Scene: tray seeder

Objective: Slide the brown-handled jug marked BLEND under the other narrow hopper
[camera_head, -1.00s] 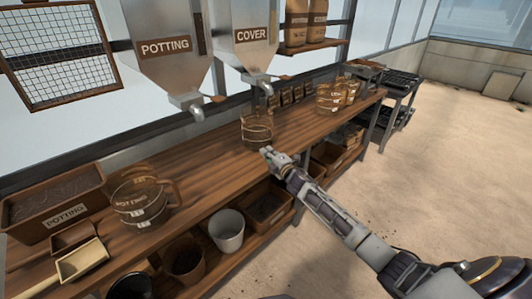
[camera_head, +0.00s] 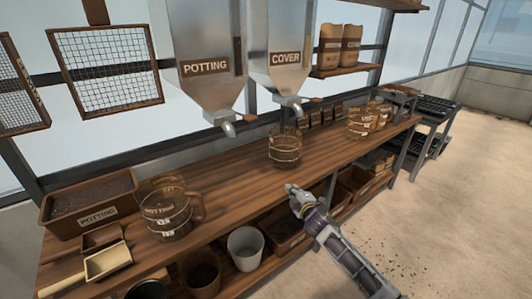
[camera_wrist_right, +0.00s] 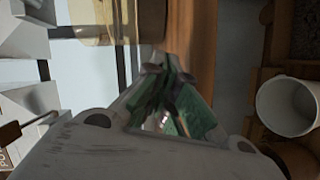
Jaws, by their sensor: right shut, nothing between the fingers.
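A clear jug with pale bands (camera_head: 284,152) stands upright on the wooden bench under the spout of the narrow hopper labelled COVER (camera_head: 285,58). I cannot read its marking or make out its handle. The other narrow hopper, labelled POTTING (camera_head: 205,67), hangs to its left, with bare bench below its spout. My right gripper (camera_head: 291,188) is shut and empty at the bench's front edge, in front of the jug and apart from it. Its green fingers show in the right wrist view (camera_wrist_right: 172,100). My left gripper is out of view.
A brown-handled jug marked POTTING (camera_head: 166,214) stands at the bench's left, near a soil tray (camera_head: 60,213) and a scoop (camera_head: 106,262). Several jugs (camera_head: 360,125) stand farther right. A white pot (camera_head: 246,248) sits below. The bench (camera_head: 235,182) between the jugs is clear.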

